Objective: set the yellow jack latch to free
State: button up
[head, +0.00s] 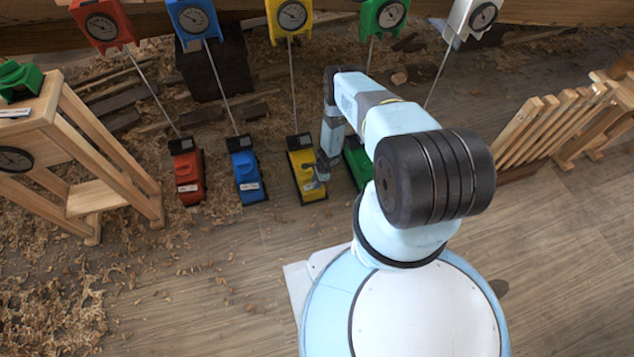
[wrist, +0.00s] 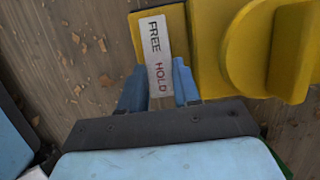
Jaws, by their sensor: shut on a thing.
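The yellow jack (head: 308,176) stands on the floor, joined by a rod to a yellow gauge head (head: 291,16). In the wrist view its yellow body with a large round knob (wrist: 262,50) fills the upper right. A white label plate (wrist: 156,42) on it reads FREE in black and HOLD in red. My gripper (wrist: 160,88) is at the HOLD end, its blue fingers on either side, shut on the latch. The latch itself is hard to make out between the fingers, so its setting cannot be told. In the head view my gripper (head: 320,170) is at the yellow jack's right side.
The green jack (head: 358,160) stands close on the right, partly behind my arm. The blue jack (head: 246,172) and red jack (head: 187,175) stand to the left. A wooden stand (head: 88,190) is at the far left, a slatted rack (head: 550,125) at the right. The near floor is clear except for shavings.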

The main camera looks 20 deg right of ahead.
jog(key=shift+a+r+h, duration=0.15)
jog(key=shift+a+h, duration=0.15)
jog(key=shift+h, duration=0.3)
jog(key=o, duration=1.1)
jog(key=shift+c, duration=0.2)
notch_tip(320, 180, up, 13)
jog(key=d, duration=0.2)
jog(key=shift+d+r, duration=0.2)
jog(key=shift+d, duration=0.05)
